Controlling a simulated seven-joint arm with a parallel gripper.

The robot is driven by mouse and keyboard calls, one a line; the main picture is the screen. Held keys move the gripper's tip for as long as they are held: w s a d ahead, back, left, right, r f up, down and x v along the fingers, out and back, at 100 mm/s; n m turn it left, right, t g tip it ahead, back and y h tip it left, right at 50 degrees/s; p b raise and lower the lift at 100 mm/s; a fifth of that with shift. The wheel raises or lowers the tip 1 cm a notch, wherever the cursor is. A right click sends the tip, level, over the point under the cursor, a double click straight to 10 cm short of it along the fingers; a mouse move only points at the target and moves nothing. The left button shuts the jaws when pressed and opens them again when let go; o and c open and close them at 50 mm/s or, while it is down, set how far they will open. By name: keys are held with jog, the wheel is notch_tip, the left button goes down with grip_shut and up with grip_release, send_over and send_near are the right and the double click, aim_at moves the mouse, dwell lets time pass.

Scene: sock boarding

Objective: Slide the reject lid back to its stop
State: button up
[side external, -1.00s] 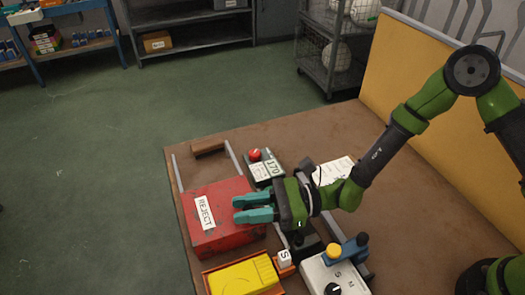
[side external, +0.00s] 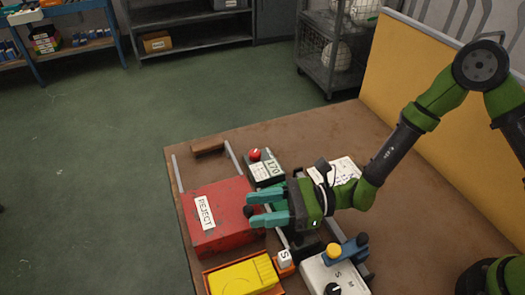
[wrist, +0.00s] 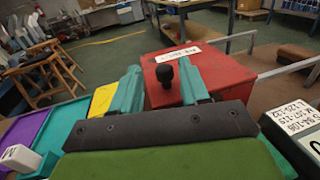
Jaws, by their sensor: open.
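The red reject box with its lid (side external: 222,208) stands near the left edge of the brown table, with a white REJECT label on top. In the wrist view the red lid (wrist: 215,72) lies straight ahead, and a black knob (wrist: 167,76) stands up at its near edge. The knob also shows in the side view (side external: 248,211). My gripper (side external: 250,209) is open, its two teal fingers one on each side of the knob. I cannot tell whether either finger touches it. Two pale rails (side external: 236,158) run from the box toward a brown wooden block (side external: 208,147).
A dark green unit reading 170 (side external: 266,170) with a red button stands behind my gripper. In front are a yellow piece in an orange tray (side external: 243,277), a small white S block (side external: 284,258) and a pale control box (side external: 331,271). A white paper (side external: 343,169) lies behind my wrist.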

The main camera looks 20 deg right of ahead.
jog(key=v, duration=1.4)
jog(key=shift+s+d, duration=0.1)
jog(key=shift+r, duration=0.1)
